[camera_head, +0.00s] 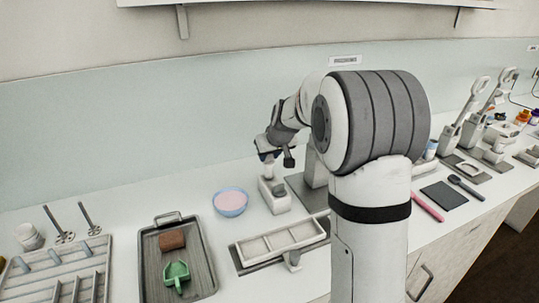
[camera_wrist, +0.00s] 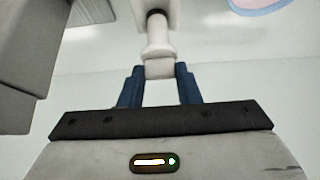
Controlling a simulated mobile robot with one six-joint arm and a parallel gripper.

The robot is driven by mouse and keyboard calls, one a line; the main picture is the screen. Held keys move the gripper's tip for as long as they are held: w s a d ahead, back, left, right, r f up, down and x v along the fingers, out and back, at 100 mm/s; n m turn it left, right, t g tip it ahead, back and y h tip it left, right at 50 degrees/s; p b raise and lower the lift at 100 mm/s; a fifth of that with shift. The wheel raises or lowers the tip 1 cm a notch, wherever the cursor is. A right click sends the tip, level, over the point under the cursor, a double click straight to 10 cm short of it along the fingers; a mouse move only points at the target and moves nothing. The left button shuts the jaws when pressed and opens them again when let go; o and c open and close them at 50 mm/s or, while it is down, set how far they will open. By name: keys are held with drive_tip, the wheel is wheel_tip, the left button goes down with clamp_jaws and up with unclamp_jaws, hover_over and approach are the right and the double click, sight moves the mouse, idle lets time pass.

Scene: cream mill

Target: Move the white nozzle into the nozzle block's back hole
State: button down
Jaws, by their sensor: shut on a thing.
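My gripper (camera_wrist: 159,70) is shut on the white nozzle (camera_wrist: 158,48), with the blue fingertips on either side of its wide end. The nozzle's narrower end points away from my gripper, toward a dark round opening in a pale block at the top of the wrist view. I cannot tell whether the tip is in that opening or only in front of it. In the head view my gripper (camera_head: 267,156) is over the small white nozzle block (camera_head: 276,203) on the counter. The nozzle is too small there to make out clearly.
A bowl of pink stuff (camera_head: 230,203) stands just left of the block. A grey tray (camera_head: 205,262) holds a brown block and green scoop. A grey machine (camera_head: 309,194) is close on the right, and a divided white tray (camera_head: 278,243) lies in front.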

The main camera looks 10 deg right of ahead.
sight(271, 167)
drive_tip(key=shift+f, duration=0.15)
drive_tip(key=shift+f+b, duration=1.2)
drive_tip(key=shift+f, duration=0.15)
drive_tip(key=shift+f+b, duration=1)
drive_tip(key=shift+b, duration=0.05)
drive_tip(key=shift+f+b, duration=0.35)
drive_tip(key=shift+b, duration=0.1)
idle(0.3)
drive_tip(key=c, duration=1)
unclamp_jaws()
drive_tip(key=shift+r, duration=0.15)
